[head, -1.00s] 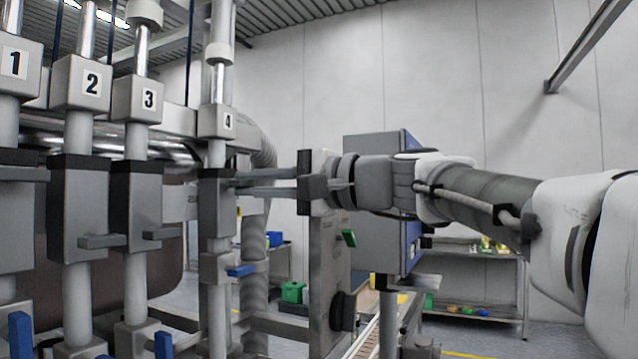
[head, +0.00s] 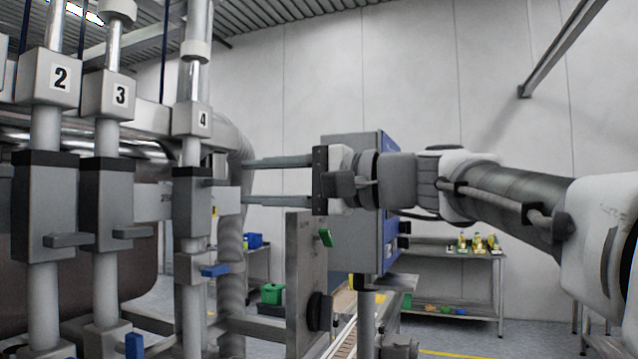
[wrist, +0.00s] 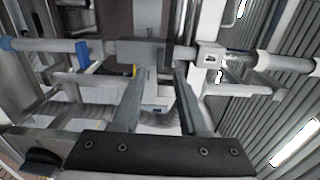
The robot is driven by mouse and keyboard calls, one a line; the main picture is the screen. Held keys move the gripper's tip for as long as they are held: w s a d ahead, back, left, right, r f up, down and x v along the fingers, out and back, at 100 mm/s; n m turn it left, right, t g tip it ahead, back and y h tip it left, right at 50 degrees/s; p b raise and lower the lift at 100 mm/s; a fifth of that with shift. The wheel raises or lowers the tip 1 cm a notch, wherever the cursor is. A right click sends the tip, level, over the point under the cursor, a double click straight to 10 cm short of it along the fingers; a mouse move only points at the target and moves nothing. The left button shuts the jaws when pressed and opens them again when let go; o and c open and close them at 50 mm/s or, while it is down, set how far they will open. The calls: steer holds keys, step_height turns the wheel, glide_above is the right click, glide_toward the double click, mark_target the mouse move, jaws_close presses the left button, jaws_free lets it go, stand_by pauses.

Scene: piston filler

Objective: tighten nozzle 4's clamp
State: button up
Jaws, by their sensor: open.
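Nozzle 4 (head: 203,121) is the rightmost upright column in the head view, with its label on a light block. Below it is a grey body with a dark top (head: 191,205). Lower down, a light clamp block (head: 190,270) carries a blue lever (head: 215,270) that sticks out sideways to the right. My gripper (head: 243,181) is open and empty, right of nozzle 4 and above the lever's height. Its fingers point left and are apart from the column. In the wrist view nozzle 4 lies sideways beyond my fingers (wrist: 160,75); the blue lever (wrist: 82,56) is left of them.
Nozzles 3 (head: 121,95) and 2 (head: 61,77) stand to the left; a blue handle (head: 134,345) on nozzle 3 points upright. A blue-grey cabinet (head: 388,232) is behind my wrist.

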steer(key=v, duration=1.2)
steer(key=shift+s, duration=0.1)
steer(key=s+f+h+p, duration=0.4)
steer(key=f+h, duration=0.3)
steer(key=f, duration=1)
steer(key=s+d+f+n+h+p, duration=0.1)
steer(key=s+d+f+h, duration=0.3)
steer(key=f, duration=0.4)
steer(key=s+d+f+n+g+h+p, duration=0.1)
steer(key=s+d+f+n+h, duration=0.2)
steer(key=s+d+f+h, duration=0.1)
step_height(320, 180, down, 4)
steer(key=shift+s+d+r+n+h+p, duration=0.1)
steer(key=shift+s+d+n+h+p, duration=0.25)
steer(key=shift+d+h, duration=0.6)
steer(key=shift+s+d, duration=0.1)
